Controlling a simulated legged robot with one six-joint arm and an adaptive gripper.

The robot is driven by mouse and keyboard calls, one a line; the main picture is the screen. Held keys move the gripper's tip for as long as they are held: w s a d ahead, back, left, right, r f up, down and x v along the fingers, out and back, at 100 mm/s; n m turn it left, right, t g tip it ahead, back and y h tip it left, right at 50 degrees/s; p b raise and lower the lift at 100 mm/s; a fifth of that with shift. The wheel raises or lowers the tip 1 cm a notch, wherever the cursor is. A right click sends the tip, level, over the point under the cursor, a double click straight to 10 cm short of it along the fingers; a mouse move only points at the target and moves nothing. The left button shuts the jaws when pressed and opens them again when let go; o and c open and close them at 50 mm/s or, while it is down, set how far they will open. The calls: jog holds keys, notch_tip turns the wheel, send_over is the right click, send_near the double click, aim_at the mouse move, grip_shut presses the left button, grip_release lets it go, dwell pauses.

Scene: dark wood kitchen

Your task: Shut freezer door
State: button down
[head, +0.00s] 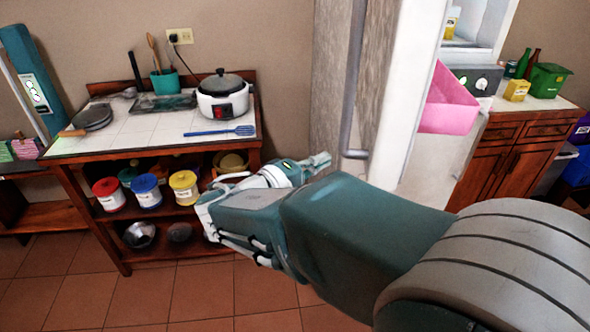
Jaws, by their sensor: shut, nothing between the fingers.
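The freezer door (332,75) stands open in the head view, its grey textured outer face turned to the left. A vertical bar handle (354,85) runs down that face. The white inner side (408,75) faces right, with a pink bin (448,105) on it. The white freezer body (487,25) shows partly behind, at the upper right. My gripper (322,160) is shut and empty, near the handle's lower end, on the outer-face side. I cannot tell whether it touches the door. My arm hides the door's lower part.
A tiled counter (150,138) with a rice cooker (222,97) and pan stands at the left, with coloured jars (147,190) on the shelf below. A wooden cabinet (510,150) with bottles and a green box (548,80) stands at the right. Open tiled floor (200,290) lies in front.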

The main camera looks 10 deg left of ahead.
jog(key=d, duration=0.1)
jog(key=w+d, duration=0.1)
jog(key=d, duration=0.2)
jog(key=shift+w+d, duration=0.35)
jog(key=shift+d, duration=0.55)
